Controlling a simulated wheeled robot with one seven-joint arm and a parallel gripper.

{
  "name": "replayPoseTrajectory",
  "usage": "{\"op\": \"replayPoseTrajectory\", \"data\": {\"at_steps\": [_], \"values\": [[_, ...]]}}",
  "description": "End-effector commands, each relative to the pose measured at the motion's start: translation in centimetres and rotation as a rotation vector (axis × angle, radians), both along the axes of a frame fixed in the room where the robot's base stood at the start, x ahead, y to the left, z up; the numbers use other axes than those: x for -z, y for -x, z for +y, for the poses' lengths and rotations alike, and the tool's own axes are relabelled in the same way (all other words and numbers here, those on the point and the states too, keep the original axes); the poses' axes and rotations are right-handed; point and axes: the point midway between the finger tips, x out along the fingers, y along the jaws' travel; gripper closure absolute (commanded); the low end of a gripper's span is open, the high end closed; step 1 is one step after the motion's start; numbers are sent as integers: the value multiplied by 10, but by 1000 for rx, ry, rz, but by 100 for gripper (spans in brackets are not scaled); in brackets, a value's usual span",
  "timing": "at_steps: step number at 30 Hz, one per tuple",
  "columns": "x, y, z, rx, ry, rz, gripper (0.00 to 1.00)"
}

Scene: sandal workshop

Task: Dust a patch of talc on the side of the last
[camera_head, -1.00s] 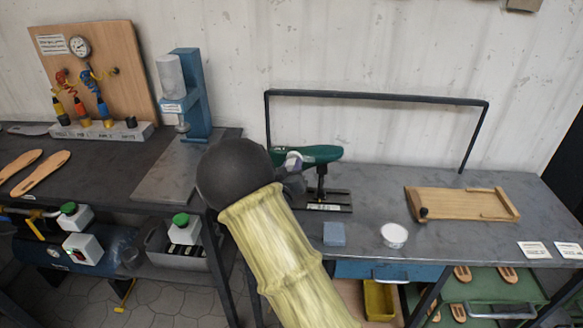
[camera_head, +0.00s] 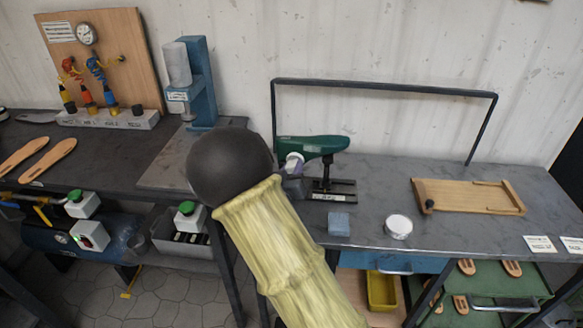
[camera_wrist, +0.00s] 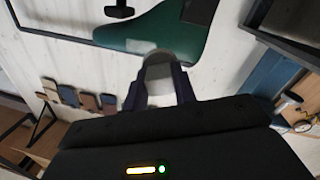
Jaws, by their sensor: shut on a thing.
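The green last (camera_head: 318,144) sits sideways on a black stand (camera_head: 328,186) on the grey bench, its toe pointing right. It also fills the upper part of the wrist view (camera_wrist: 150,28). My gripper (camera_wrist: 160,88) is shut on a small pale grey, rounded applicator (camera_wrist: 158,70), whose light end shows in the head view (camera_head: 294,161). The applicator is at the left, near end of the last and overlaps its lower edge in the wrist view. I cannot tell whether they touch. My arm hides part of the stand's left side.
A round white tub (camera_head: 398,226) and a blue block (camera_head: 339,223) lie in front of the stand. A wooden tray (camera_head: 470,197) lies to the right. A dark frame bar (camera_head: 385,88) spans behind the last. A blue press (camera_head: 199,85) stands at the left.

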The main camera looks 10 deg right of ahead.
Motion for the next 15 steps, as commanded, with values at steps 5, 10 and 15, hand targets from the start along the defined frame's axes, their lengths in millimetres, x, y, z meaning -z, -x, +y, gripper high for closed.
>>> {"op": "replayPoseTrajectory", "data": {"at_steps": [5, 10, 15], "values": [[0, 1, 1, 0, 0, 0, 91], [1, 12, 7, 0, -1, 2, 91], [0, 23, 12, -1, -1, 1, 91]]}}
